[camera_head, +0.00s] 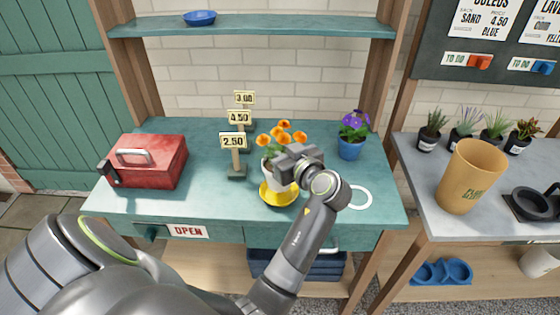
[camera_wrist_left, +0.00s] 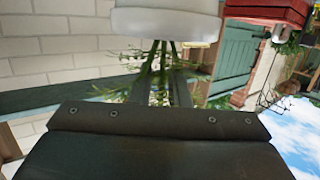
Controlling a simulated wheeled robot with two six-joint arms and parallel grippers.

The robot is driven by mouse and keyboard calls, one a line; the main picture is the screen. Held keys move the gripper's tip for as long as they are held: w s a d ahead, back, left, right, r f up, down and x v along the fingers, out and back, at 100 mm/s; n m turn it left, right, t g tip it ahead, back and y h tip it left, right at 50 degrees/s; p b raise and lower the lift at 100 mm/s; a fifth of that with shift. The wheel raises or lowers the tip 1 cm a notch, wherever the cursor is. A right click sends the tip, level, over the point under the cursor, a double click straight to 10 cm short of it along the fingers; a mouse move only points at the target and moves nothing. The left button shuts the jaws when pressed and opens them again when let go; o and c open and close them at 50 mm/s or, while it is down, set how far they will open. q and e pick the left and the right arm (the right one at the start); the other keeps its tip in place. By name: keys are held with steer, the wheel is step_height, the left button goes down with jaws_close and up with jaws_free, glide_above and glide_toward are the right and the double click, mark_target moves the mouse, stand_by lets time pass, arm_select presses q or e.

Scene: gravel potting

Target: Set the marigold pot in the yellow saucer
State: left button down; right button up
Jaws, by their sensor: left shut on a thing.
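The marigold pot (camera_head: 273,180) is white with orange marigolds and stands upright above the yellow saucer (camera_head: 279,198) at the bench's front middle. Its base overlaps the back of the saucer; I cannot tell whether it touches the saucer or hangs just above. My left gripper (camera_head: 285,160) is at the plant just above the pot's rim, on its right side. In the left wrist view the fingers (camera_wrist_left: 160,92) close around the green stems, with the white pot (camera_wrist_left: 165,24) beyond. The wrist hides part of the pot. My right gripper is not in view.
On the teal bench (camera_head: 215,205), price signs (camera_head: 235,145) stand behind left of the saucer. A red toolbox (camera_head: 150,165) is at left, a blue pot with purple flowers (camera_head: 350,148) at back right. A white ring (camera_head: 361,197) lies to the right of my wrist.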

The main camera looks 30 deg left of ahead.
arm_select(q)
step_height(320, 180, down, 3)
steer(key=shift+f, duration=0.2)
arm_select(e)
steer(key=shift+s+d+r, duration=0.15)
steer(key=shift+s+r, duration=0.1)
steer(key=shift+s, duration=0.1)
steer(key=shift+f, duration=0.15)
arm_select(q)
steer(key=shift+f, duration=0.3)
steer(key=c, duration=1.4)
jaws_free()
steer(key=shift+s, duration=0.1)
steer(key=shift+o, duration=0.2)
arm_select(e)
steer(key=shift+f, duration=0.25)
